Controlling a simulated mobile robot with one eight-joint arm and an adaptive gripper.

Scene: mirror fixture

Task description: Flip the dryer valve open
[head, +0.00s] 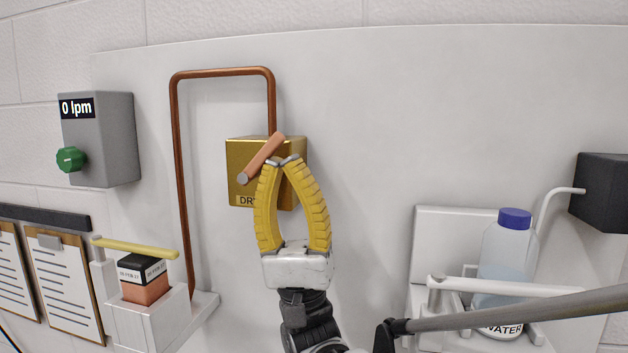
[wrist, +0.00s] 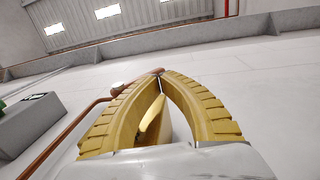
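The dryer valve is a gold box (head: 240,160) on the white panel, with lettering starting "DR" partly covered by my gripper. Its copper-coloured lever (head: 262,158) slants from lower left to upper right across the front. My gripper (head: 281,160) has yellow ribbed fingers whose grey tips are together, just below and right of the lever. In the wrist view the fingertips (wrist: 161,77) also meet, with the lever (wrist: 138,79) at the tips, mostly to their left. The lever is not between the fingers; whether the tips touch it I cannot tell.
A copper pipe (head: 175,150) loops up from the lower left into the box. A grey meter (head: 105,140) reading "0 lpm" has a green knob (head: 70,159). A small shelf holds a dark-topped block (head: 143,275). A water bottle (head: 505,255) stands at right. The panel between is clear.

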